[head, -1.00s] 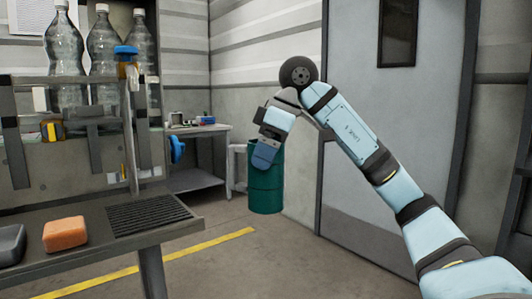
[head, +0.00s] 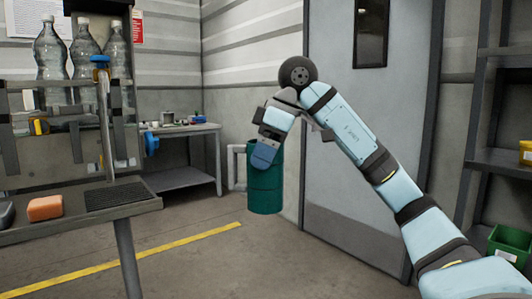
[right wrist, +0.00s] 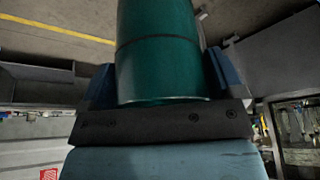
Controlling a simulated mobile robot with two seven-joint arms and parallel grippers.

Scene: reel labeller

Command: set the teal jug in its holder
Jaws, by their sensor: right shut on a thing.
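The teal jug (head: 265,190) hangs upright from my right gripper (head: 266,154), in front of the back wall and left of the grey door. My right gripper is shut on it near its top. In the right wrist view the jug (right wrist: 158,55) fills the middle between the two blue fingers. My left gripper is not in view. I cannot make out the jug's holder for certain in these views.
A bench (head: 70,226) at the left bears an orange block (head: 45,208), a black ribbed mat (head: 118,194) and large clear bottles (head: 85,45). A side table (head: 185,178) stands behind. A shelf with a green bin (head: 508,246) is at right. The middle floor is clear.

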